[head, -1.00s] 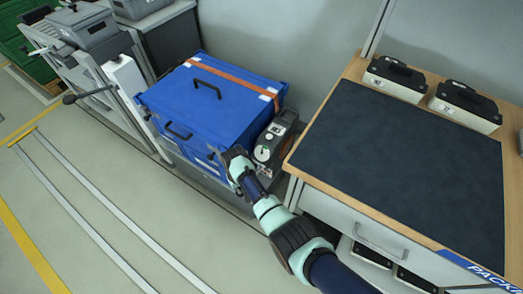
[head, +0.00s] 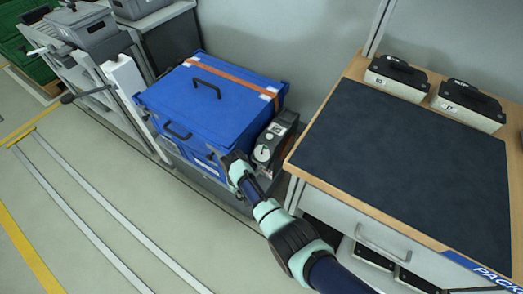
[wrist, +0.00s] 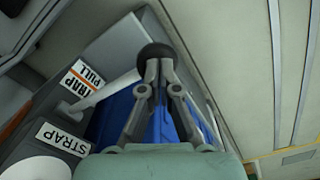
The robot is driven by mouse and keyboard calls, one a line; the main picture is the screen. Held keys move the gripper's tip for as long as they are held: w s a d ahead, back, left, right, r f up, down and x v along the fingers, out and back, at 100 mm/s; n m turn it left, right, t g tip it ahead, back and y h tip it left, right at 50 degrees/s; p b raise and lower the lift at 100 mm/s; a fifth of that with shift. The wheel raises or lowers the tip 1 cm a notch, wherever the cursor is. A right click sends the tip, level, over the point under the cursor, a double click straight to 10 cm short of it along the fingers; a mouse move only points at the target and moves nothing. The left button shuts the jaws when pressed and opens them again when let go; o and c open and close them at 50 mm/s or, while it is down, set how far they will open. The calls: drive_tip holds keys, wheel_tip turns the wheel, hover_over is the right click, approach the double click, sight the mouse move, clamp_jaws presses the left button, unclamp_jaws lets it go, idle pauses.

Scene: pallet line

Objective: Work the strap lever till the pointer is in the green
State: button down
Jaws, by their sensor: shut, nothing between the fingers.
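The strap unit (head: 283,128) stands at the right end of the blue crate (head: 205,98), whose orange strap (head: 235,80) runs over the lid. Its round white dial (head: 262,153) is too small in the head view to read a pointer. In the wrist view the dial (wrist: 38,169) is cut off at the lower left. The lever (wrist: 108,91) is a pale rod by a "STRAP PULL" label, ending in a black ball knob (wrist: 157,56). My gripper (wrist: 159,68) is shut and empty, its fingertips at the knob; I cannot tell whether they touch.
A packing bench (head: 310,172) with a dark mat (head: 405,150) stands close on the right, with two handled boxes at its back. A roller conveyor (head: 110,98) lies to the left. The floor in front is clear, with painted lines.

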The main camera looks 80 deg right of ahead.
drive_tip(key=shift+f, duration=0.4)
drive_tip(key=shift+a+f+b, duration=0.1)
drive_tip(key=shift+f+b, duration=0.55)
drive_tip(key=shift+f, duration=0.15)
drive_tip(key=shift+f+b, duration=0.35)
drive_tip(key=shift+f, duration=0.05)
drive_tip(key=r+p, duration=0.6)
drive_tip(key=d+r+p, duration=0.1)
drive_tip(key=r+p, duration=0.2)
drive_tip(key=shift+s+r, duration=0.2)
drive_tip(key=shift+r, duration=0.1)
drive_tip(key=shift+f, duration=0.1)
